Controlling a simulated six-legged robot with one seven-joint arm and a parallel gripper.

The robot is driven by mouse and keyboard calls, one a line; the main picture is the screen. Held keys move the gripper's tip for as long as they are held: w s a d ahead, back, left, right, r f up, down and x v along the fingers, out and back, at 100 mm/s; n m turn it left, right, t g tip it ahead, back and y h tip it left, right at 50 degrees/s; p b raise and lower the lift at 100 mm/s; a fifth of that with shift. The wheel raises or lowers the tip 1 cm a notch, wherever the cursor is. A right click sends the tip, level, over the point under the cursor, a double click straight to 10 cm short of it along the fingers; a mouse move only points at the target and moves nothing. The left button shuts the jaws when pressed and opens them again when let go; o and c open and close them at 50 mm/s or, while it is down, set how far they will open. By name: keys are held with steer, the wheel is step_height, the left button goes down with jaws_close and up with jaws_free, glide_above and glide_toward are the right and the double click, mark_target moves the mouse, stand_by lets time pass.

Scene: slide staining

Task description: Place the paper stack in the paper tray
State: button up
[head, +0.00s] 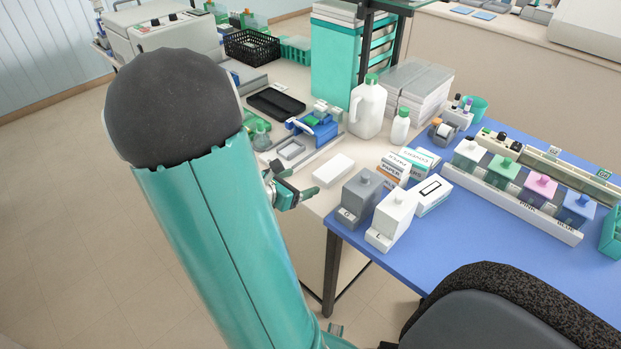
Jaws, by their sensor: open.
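A small white block (333,170), which looks like the paper stack, lies flat near the front edge of the beige bench. A small white open tray (291,150) with a grey inside sits behind it to the left; it may be the paper tray, but I cannot tell for sure. My gripper (301,198) is at the bench's front edge, to the lower left of the white block. It is open and looks apart from the block. My own teal arm covers much of the left and hides most of the wrist.
A white jug (367,110) and a blue device (316,127) stand behind. A chair (500,310) is at the front right.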

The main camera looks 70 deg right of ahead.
steer(key=shift+v, duration=0.8)
steer(key=w+a+r+m+t+y, duration=0.2)
steer(key=w+a+m, duration=0.1)
steer(key=a, duration=0.4)
steer(key=w+a+r+m+t+y, duration=0.2)
steer(key=w+a+r+m, duration=0.1)
steer(key=a, duration=0.5)
steer(key=w+a+r+m+t+y, duration=0.2)
steer(key=w+a+r+m, duration=0.1)
steer(key=a, duration=0.5)
steer(key=shift+m+y, duration=0.3)
steer(key=shift+m, duration=0.4)
steer(key=shift+o, duration=0.4)
steer(key=a+r+m+t+y, duration=0.1)
steer(key=a+r+t+y, duration=0.1)
steer(key=a, duration=0.6)
steer(key=a+r+m+t+y, duration=0.2)
steer(key=a+r, duration=0.3)
steer(key=a, duration=0.4)
steer(key=shift+w+a+r+t+y, duration=0.2)
steer(key=shift+w+a+t+y, duration=0.15)
steer(key=shift+y, duration=0.55)
steer(key=shift+d, duration=0.1)
